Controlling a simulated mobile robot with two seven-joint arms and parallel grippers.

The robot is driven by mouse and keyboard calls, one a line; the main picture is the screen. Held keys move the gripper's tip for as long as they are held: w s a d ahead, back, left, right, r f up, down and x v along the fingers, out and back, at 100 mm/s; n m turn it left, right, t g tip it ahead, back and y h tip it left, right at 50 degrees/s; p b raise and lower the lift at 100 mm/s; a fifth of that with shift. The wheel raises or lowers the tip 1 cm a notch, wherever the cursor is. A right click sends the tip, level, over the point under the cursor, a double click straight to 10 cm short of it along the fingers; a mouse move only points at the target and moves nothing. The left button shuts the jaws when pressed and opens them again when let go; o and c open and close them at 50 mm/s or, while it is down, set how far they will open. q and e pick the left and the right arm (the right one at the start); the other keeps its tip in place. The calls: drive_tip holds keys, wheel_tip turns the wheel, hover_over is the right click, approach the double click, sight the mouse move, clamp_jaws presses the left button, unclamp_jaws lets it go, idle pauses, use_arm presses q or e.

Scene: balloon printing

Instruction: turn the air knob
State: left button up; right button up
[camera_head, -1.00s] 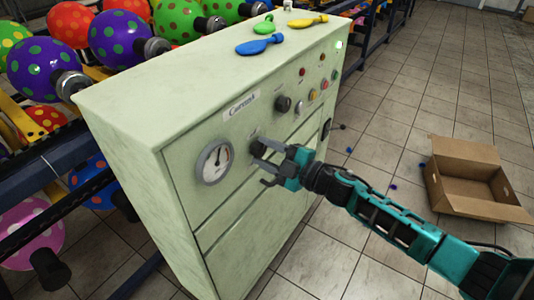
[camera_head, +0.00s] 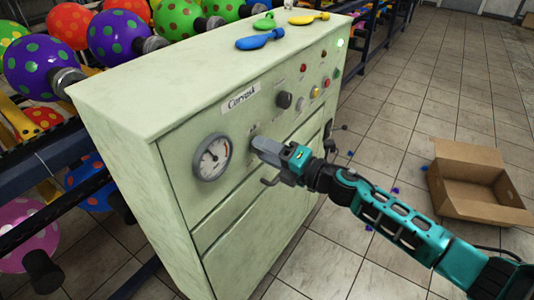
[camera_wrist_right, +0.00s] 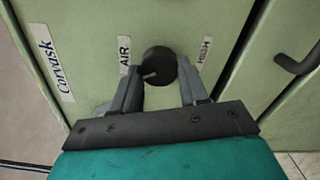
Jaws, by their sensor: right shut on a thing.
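The air knob (camera_wrist_right: 158,62) is a round black knob with a pale pointer mark, on the pale green machine front (camera_head: 240,215). In the right wrist view it sits between an AIR label (camera_wrist_right: 124,54) and a second label (camera_wrist_right: 204,52). My right gripper (camera_head: 258,147) is at the panel, shut on the knob, with one finger on each side of it. In the head view the gripper hides the knob. The round pressure gauge (camera_head: 212,157) is just left of the gripper. My left gripper is not in view.
Another black knob (camera_head: 284,100) and several coloured buttons lie to the upper right on the panel. Flat balloons, including a blue one (camera_head: 260,39), lie on the machine top. An open cardboard box (camera_head: 470,205) stands on the floor at right. Dotted balloons fill the rack at left.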

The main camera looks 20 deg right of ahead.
drive_tip(key=shift+f+n, duration=0.1)
drive_tip(key=shift+n, duration=0.7)
drive_tip(key=o, duration=1)
drive_tip(key=shift+o, duration=0.2)
drive_tip(key=shift+d, duration=0.1)
drive_tip(key=b+v, duration=0.1)
drive_tip(key=v, duration=1.1)
drive_tip(key=shift+s+d, duration=0.25)
drive_tip(key=shift+s, duration=0.1)
